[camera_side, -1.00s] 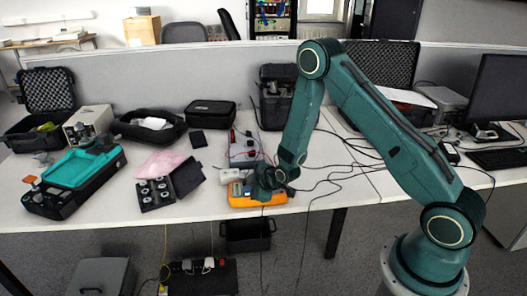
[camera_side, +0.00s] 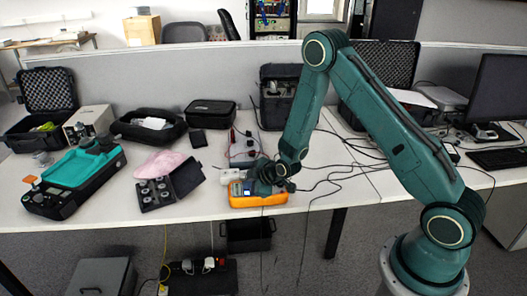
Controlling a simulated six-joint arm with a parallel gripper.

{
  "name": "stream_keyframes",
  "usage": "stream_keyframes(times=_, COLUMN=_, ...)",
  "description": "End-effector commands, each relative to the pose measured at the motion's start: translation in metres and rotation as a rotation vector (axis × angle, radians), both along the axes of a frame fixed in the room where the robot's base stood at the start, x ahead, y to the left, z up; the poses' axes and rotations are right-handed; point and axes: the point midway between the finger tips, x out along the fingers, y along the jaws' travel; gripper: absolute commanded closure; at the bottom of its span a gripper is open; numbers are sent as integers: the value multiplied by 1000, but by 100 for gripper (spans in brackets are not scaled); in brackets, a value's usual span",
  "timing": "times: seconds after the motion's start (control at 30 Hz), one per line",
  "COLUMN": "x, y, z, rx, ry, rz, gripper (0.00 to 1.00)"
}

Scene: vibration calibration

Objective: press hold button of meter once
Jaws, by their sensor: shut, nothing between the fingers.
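The meter (camera_side: 243,201) is an orange-and-yellow handheld unit lying at the front edge of the white table, near the picture's middle. Its display end shows at the left. My gripper (camera_side: 258,187) is shut and empty, with its tip over the left-middle part of the meter. The gripper and wrist hide much of the meter's face. I cannot make out the hold button, nor whether the fingertips touch the meter.
A teal-and-black device (camera_side: 75,185) lies at the left. A black tray of round parts (camera_side: 155,192) and a pink cloth (camera_side: 160,163) lie left of the meter. A grey power unit (camera_side: 243,148) with cables stands behind it. Cables run across the table at right.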

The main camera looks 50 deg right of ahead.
Motion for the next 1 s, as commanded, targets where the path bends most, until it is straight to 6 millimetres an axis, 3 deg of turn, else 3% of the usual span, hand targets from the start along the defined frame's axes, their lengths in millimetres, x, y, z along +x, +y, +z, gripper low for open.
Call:
stream_keyframes(times=0.6, x=0, y=0, z=42, rx=-1, ry=-2, rz=-1, gripper=100)
stream_keyframes(times=1.0, x=0, y=0, z=46, rx=0, ry=0, rz=0, gripper=100)
